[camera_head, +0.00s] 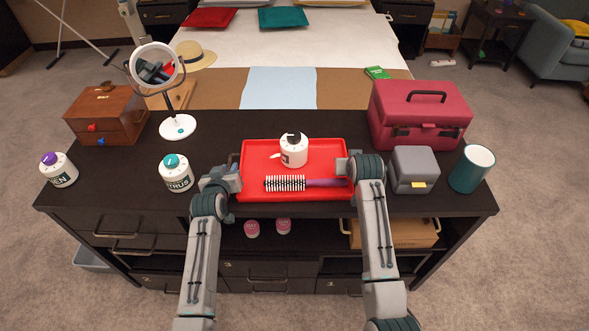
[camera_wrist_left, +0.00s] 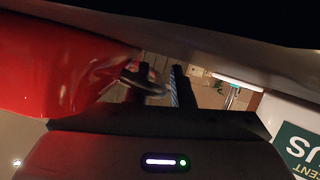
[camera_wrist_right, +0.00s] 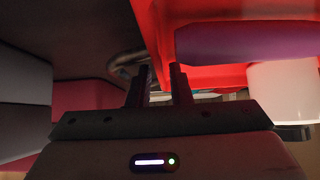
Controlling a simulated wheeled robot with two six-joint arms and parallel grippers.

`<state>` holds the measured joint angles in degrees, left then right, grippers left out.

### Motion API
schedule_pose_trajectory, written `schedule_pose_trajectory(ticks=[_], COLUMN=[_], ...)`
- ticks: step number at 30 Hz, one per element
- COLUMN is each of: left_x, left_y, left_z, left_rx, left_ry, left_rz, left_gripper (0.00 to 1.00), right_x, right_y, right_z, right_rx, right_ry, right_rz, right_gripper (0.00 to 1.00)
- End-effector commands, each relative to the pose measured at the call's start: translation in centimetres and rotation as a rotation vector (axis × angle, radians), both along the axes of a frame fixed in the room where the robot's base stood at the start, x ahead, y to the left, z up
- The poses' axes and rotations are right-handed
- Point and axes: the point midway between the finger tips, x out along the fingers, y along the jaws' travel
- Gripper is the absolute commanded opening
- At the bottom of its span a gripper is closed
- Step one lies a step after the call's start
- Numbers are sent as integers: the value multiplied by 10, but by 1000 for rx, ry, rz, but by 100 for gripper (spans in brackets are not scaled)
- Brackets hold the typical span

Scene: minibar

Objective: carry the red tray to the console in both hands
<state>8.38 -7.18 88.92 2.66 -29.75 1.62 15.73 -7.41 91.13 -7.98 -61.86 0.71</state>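The red tray (camera_head: 254,158) lies on the dark console top in the head view. It carries a white mug-like container (camera_head: 292,153) with a dark top and a hairbrush (camera_head: 290,183) with a purple handle. My left gripper (camera_head: 232,170) is at the tray's left end, by a dark handle (camera_wrist_left: 142,80). My right gripper (camera_head: 345,166) is at the right end, by another dark handle (camera_wrist_right: 125,70). In both wrist views the fingers stand a little apart with a narrow gap. I see neither handle clearly clamped. The tray's red side (camera_wrist_left: 60,70) fills the left wrist view's upper left.
Left of the tray stand a teal-topped jar (camera_head: 175,172), a round mirror (camera_head: 178,127), a brown box (camera_head: 105,114) and a purple-topped jar (camera_head: 58,170). To the right are a grey box (camera_head: 413,170), a teal cup (camera_head: 472,168) and a red case (camera_head: 420,112). A bed (camera_head: 345,50) lies behind.

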Motion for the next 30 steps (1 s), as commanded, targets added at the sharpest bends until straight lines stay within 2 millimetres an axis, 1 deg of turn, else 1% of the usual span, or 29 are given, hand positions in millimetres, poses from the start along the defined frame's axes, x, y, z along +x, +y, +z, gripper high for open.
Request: schedule_pose_trajectory(ticks=[6,7,8,9,10,23,30], left_x=[0,0,0,0,0,1,1], left_y=[0,0,0,0,0,0,0], left_z=[0,0,0,0,0,3,15], left_rx=[0,0,0,0,0,0,0], left_ry=[0,0,0,0,0,-2,-3], left_rz=[0,0,0,0,0,0,1], left_gripper=[21,19,13,5,0,0,0], right_x=[0,0,0,0,0,0,1], right_y=[0,0,0,0,0,0,0], right_z=[0,0,0,0,0,2,15], right_rx=[0,0,0,0,0,0,0], right_ry=[0,0,0,0,0,-2,-2], right_rz=[0,0,0,0,0,0,0], right_gripper=[18,16,10,2,0,0,0])
